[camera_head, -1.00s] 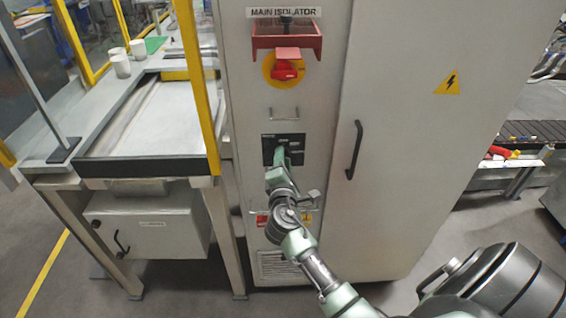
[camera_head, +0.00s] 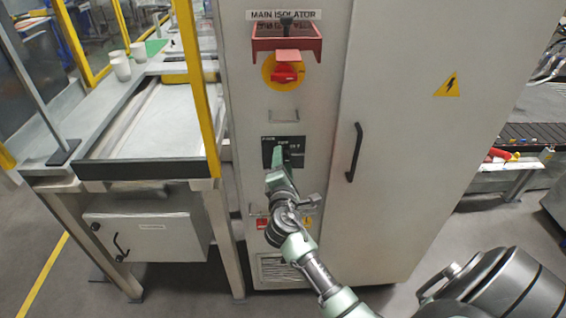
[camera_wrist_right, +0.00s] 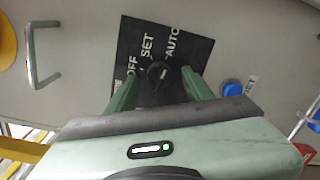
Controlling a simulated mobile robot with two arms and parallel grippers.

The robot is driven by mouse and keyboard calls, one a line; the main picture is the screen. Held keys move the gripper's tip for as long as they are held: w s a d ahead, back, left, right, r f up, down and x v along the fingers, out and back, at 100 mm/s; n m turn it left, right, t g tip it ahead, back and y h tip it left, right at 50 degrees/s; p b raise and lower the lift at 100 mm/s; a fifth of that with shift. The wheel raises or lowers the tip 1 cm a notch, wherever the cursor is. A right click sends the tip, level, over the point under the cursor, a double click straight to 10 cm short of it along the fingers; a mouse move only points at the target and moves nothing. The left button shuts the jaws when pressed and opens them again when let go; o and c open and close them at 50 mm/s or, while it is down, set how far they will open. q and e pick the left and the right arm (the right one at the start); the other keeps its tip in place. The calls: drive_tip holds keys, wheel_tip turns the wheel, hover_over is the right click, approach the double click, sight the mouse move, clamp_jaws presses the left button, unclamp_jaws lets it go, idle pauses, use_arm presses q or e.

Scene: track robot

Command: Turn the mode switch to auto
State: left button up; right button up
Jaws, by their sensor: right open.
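The mode switch panel (camera_head: 291,143) is a black plate on the grey cabinet's narrow front. In the right wrist view the plate (camera_wrist_right: 193,52) carries the white words OFF, SET and AUTO. The switch is a small dark round knob (camera_wrist_right: 157,72) below the words. A pale mark shows on the knob, but its exact setting is hard to read. My right gripper (camera_head: 279,154) is at the panel, and in the wrist view its open green fingers (camera_wrist_right: 159,77) stand on either side of the knob, with gaps visible. In the head view it hides part of the panel. My left gripper is not in view.
Above the panel are a metal handle (camera_head: 284,116) and the red main isolator (camera_head: 285,74) under a red guard. A black door handle (camera_head: 354,151) stands out to the right. A blue button (camera_wrist_right: 232,88) is near the plate. A worktable (camera_head: 60,172) stands left.

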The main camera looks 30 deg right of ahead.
drive_tip(key=b+v, duration=0.1)
drive_tip(key=v, duration=0.6)
drive_tip(key=shift+s+a+b, duration=0.25)
drive_tip(key=shift+s+b, duration=0.1)
drive_tip(key=shift+f, duration=0.15)
drive_tip(key=s+a+f+m+g+y, duration=0.1)
drive_tip(key=a+f+g+y, duration=0.15)
drive_tip(key=f, duration=0.85)
drive_tip(key=s+a+f+g+y, duration=0.1)
drive_tip(key=a+f+y, duration=0.2)
drive_tip(key=f, duration=0.8)
drive_tip(key=s+a+f+m+g+y, duration=0.1)
drive_tip(key=s+a+f+m+g, duration=0.1)
drive_tip(key=s+f, duration=0.45)
drive_tip(key=s+a+f+m+g+y, duration=0.1)
drive_tip(key=s+f, duration=0.3)
drive_tip(key=f, duration=0.6)
drive_tip(key=s+f+m+g, duration=0.2)
drive_tip(key=s+f, duration=0.4)
drive_tip(key=s, duration=0.5)
drive_tip(key=s+f+m+g+y, duration=0.1)
drive_tip(key=s+f+m, duration=0.3)
drive_tip(key=s, duration=0.7)
drive_tip(key=s+a+f+m+g+y, duration=0.1)
drive_tip(key=s+f+m+g, duration=0.2)
drive_tip(key=s+f, duration=0.5)
drive_tip(key=s+g, duration=0.1)
drive_tip(key=s, duration=0.2)
drive_tip(key=shift+f+m, duration=0.25)
drive_tip(key=shift+m, duration=0.05)
